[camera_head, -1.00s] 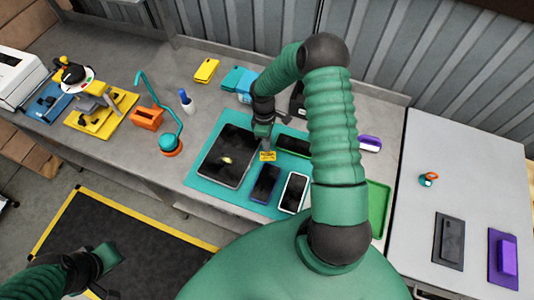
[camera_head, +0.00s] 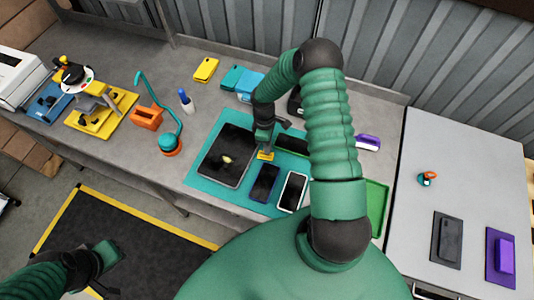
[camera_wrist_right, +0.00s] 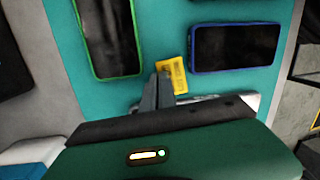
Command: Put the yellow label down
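The yellow label (camera_head: 266,155) is a small flat piece with dark print, over the teal mat (camera_head: 203,180) between the tablet and the phones. In the right wrist view the label (camera_wrist_right: 174,75) is at the tips of my right gripper (camera_wrist_right: 162,90), whose fingers look shut on its near edge. In the head view my right gripper (camera_head: 264,145) points down at the mat. I cannot tell whether the label touches the mat. My left gripper (camera_head: 106,256) is low at the left, away from the bench; its fingers are unclear.
A dark tablet (camera_head: 225,158), a blue-edged phone (camera_head: 264,183), a white-edged phone (camera_head: 293,191) and a green-edged phone (camera_head: 291,144) lie around the label. An orange holder (camera_head: 147,118) and a blue-white bottle (camera_head: 186,101) stand to the left. A green tray (camera_head: 376,207) is at the right.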

